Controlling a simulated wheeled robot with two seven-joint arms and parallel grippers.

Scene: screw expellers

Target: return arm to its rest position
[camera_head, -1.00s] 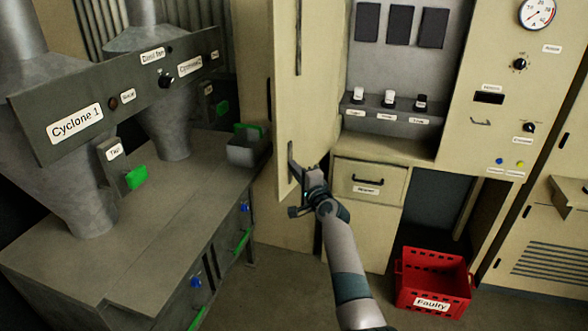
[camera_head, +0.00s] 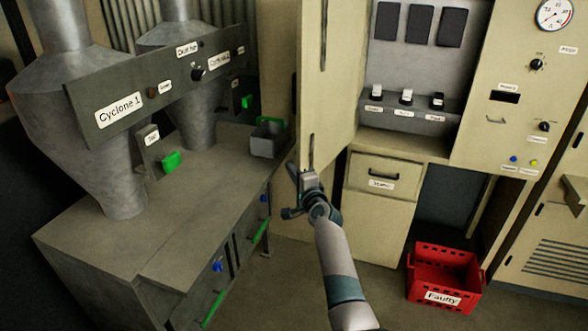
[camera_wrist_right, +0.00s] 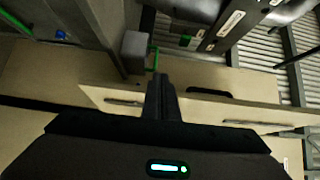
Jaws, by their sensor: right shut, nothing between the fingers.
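My right arm reaches up from the bottom of the head view, and its gripper (camera_head: 294,170) is shut and empty. It is just left of the lower dark handle (camera_head: 311,152) on the open beige cabinet door (camera_head: 318,100). I cannot tell whether it touches the door. In the right wrist view the closed fingers (camera_wrist_right: 160,82) point toward the door edge (camera_wrist_right: 215,108), with nothing between them. My left gripper is not in view.
A grey bench (camera_head: 130,245) with cyclone hoppers (camera_head: 75,110) and a small grey box (camera_head: 267,140) stands left. A beige drawer (camera_head: 384,172) is right of the arm. A red crate marked Faulty (camera_head: 443,275) is on the floor at lower right. Some floor is clear.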

